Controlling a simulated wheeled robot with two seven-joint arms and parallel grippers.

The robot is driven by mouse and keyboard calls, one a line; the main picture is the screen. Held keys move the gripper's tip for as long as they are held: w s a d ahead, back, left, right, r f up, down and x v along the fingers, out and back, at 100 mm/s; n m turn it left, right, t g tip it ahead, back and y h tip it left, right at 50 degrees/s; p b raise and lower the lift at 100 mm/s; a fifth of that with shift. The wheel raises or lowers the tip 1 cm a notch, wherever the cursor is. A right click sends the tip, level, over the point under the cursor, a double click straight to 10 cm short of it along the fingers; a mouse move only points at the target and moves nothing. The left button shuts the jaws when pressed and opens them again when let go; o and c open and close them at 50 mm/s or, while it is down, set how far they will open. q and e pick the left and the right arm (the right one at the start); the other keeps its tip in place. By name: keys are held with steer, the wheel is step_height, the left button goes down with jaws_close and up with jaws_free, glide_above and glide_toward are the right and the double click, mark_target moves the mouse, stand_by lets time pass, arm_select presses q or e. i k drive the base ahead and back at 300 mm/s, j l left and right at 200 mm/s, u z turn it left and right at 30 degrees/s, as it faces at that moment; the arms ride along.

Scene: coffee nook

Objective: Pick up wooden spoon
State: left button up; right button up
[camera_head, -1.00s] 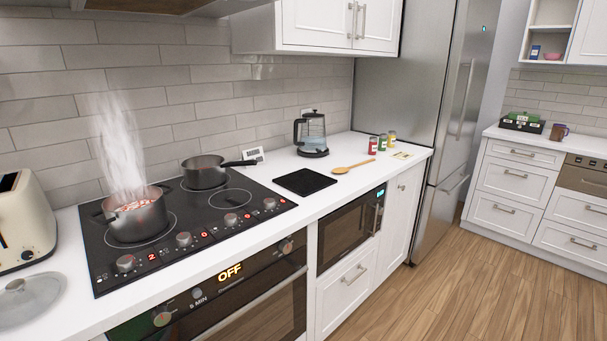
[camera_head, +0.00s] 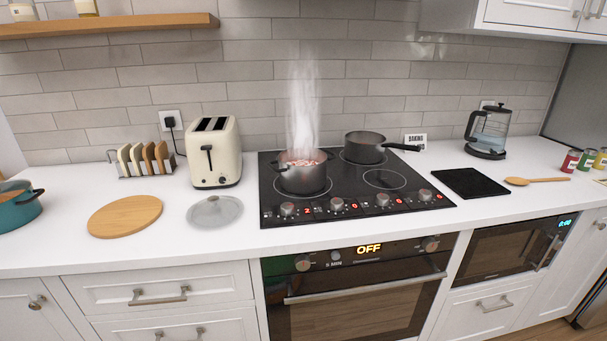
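The wooden spoon (camera_head: 537,181) lies flat on the white counter at the right of the head view. Its bowl end points left and its handle points right, toward the small jars. It is just right of a black square mat. Neither of my grippers is in the head view.
A steaming pot (camera_head: 303,176) and a saucepan (camera_head: 364,148) stand on the black cooktop (camera_head: 384,178). The black mat (camera_head: 470,183), a glass kettle (camera_head: 487,132) and small jars (camera_head: 571,162) are near the spoon. A toaster (camera_head: 214,153), glass lid (camera_head: 215,211) and round board (camera_head: 125,216) stand left.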

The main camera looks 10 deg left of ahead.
mark_target(517, 181)
steer(key=i+l+u, duration=0.2)
steer(key=l+u, duration=0.15)
steer(key=l, duration=1.45)
steer(key=l+u, duration=0.35)
steer(key=l, duration=1.4)
